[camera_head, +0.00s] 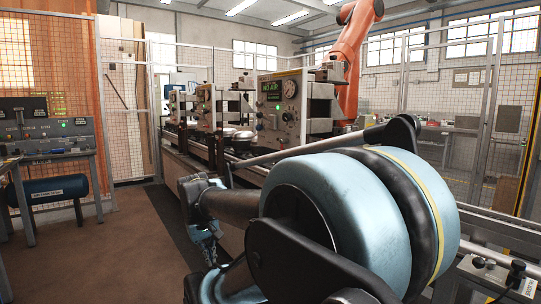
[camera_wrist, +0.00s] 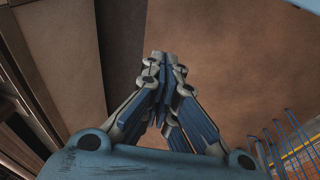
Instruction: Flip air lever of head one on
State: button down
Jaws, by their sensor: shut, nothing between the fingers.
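The nearest test head (camera_head: 280,105) stands on the line in the middle of the head view, with a dial and a green display reading "NO AIR". Two similar heads stand behind it, one in the middle (camera_head: 205,100) and one farther left (camera_head: 178,103). I cannot tell which is head one, and no air lever is clear enough to show its position. My gripper (camera_wrist: 160,62) is shut and empty, pointing down over the brown floor in the wrist view. In the head view it hangs left of my arm, low and in front of the line, away from the heads.
A control desk (camera_head: 45,135) with a blue tank (camera_head: 47,190) beneath stands at the left. An orange robot arm (camera_head: 350,40) rises behind the nearest head. Mesh fencing (camera_head: 420,75) surrounds the area. Brown floor (camera_head: 110,245) is clear between desk and line.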

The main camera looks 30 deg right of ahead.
jog(key=w+d+r+m+g+h, duration=0.1)
jog(key=w+d+r+g+h, duration=0.1)
jog(key=w+d+r+h, duration=0.6)
jog(key=w+d+r+m+g+h, duration=0.1)
jog(key=w+d+r+h, duration=0.7)
jog(key=w+d+r, duration=0.8)
jog(key=w+d+g, duration=0.1)
jog(key=w+d, duration=0.4)
jog(key=w, duration=0.4)
jog(key=shift+w+d+g, duration=0.2)
jog(key=shift+w+g, duration=0.05)
jog(key=shift+g, duration=0.15)
jog(key=shift+d, duration=0.1)
jog(key=s+d, duration=0.5)
jog(key=d, duration=0.5)
jog(key=shift+s, duration=0.3)
jog(key=shift+s+d, duration=0.1)
